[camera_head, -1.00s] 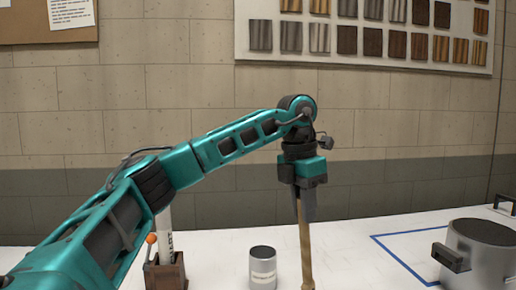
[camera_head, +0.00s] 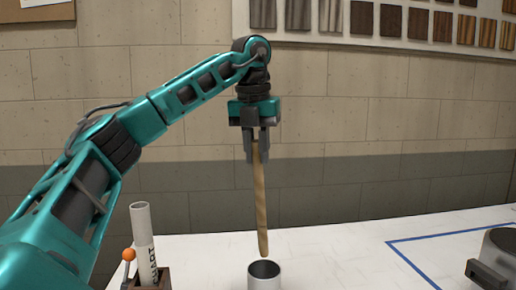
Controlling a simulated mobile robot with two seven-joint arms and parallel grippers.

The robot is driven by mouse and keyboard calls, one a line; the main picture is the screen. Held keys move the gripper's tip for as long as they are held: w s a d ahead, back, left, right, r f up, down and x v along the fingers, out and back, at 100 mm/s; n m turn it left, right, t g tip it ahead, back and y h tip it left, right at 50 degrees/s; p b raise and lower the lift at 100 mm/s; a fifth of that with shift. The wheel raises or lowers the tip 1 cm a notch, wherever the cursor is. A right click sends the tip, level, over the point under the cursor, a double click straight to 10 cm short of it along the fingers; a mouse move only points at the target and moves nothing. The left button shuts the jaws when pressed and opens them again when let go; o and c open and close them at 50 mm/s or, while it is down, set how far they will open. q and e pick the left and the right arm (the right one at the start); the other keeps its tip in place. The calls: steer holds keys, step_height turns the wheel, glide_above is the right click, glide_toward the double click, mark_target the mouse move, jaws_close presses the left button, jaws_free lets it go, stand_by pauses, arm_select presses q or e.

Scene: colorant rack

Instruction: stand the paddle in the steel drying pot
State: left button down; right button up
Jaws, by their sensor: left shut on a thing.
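My left gripper (camera_head: 257,156) is shut on the upper end of the paddle (camera_head: 261,205), a long wooden stick hanging almost upright. The paddle's lower tip is free and shows just above the open mouth of a small steel pot (camera_head: 264,281). The tip lines up with that mouth in the picture; I cannot tell the exact depth between them. The small pot stands on the white table, its lower part cut off by the frame's bottom edge. My right gripper is out of view.
A white tube (camera_head: 143,235) and an orange-knobbed stick (camera_head: 128,255) stand in a dark wooden holder (camera_head: 152,278) to the left. A larger dark-handled pot (camera_head: 501,250) is at the right edge, by a blue line outline (camera_head: 437,235). The table between is clear.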

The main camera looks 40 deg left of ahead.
mark_target(257, 202)
arm_select(q)
steer(key=shift+s+d+f, duration=0.1)
steer(key=shift+f, duration=0.6)
step_height(257, 202, down, 4)
steer(key=b, duration=0.3)
steer(key=shift+r, duration=0.2)
steer(key=shift+f+b, duration=1.45)
steer(key=shift+f, duration=0.55)
step_height(257, 202, down, 2)
steer(key=shift+b, duration=0.65)
steer(key=shift+f, duration=0.3)
steer(key=shift+f+b, duration=0.5)
steer(key=shift+f, duration=0.25)
